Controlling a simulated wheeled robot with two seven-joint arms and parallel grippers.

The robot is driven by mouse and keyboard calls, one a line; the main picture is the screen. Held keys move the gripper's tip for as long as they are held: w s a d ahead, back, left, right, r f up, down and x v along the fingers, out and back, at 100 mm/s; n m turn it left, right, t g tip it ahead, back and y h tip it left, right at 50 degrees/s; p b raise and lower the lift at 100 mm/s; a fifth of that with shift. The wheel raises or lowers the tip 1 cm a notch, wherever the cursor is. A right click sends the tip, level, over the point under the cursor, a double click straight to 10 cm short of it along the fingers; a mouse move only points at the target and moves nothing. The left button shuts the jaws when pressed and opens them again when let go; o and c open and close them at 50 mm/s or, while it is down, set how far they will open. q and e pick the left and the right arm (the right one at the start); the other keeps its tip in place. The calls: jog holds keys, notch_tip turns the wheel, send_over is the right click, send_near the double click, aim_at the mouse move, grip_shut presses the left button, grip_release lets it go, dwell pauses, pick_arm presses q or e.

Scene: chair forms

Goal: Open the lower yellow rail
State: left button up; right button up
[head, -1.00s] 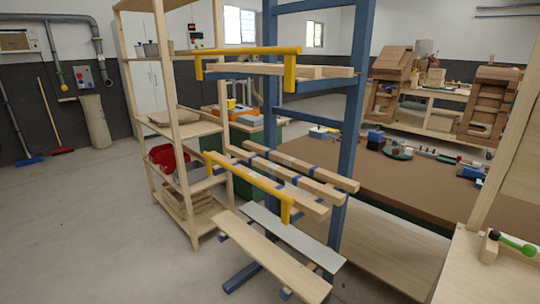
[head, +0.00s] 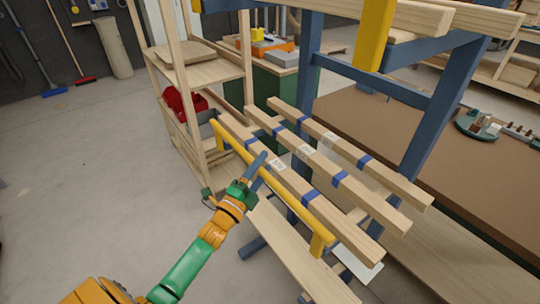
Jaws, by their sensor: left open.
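The lower yellow rail (head: 285,202) runs diagonally along the front of the blue rack, in front of the wooden bars. Its left end post is near the shelf unit and its right end post is near the lower right bar end. My left gripper (head: 256,166) reaches in from the lower left and is open at the rail's middle-left part. Its fingers overlap the rail in the picture; I cannot tell whether they touch it. The upper yellow rail (head: 374,35) shows only in part at the top. My right gripper is not in view.
Wooden bars with blue bands (head: 345,172) lie behind the rail on the blue rack (head: 437,110). A wooden shelf unit (head: 200,72) with a red bin (head: 176,101) stands at the left. A brown table (head: 480,180) is at the right. The floor at the left is clear.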

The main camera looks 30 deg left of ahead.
pick_arm(q)
jog(key=shift+w+a, duration=0.25)
jog(key=shift+w, duration=0.95)
jog(key=shift+r, duration=0.1)
grip_shut()
dwell(0.4)
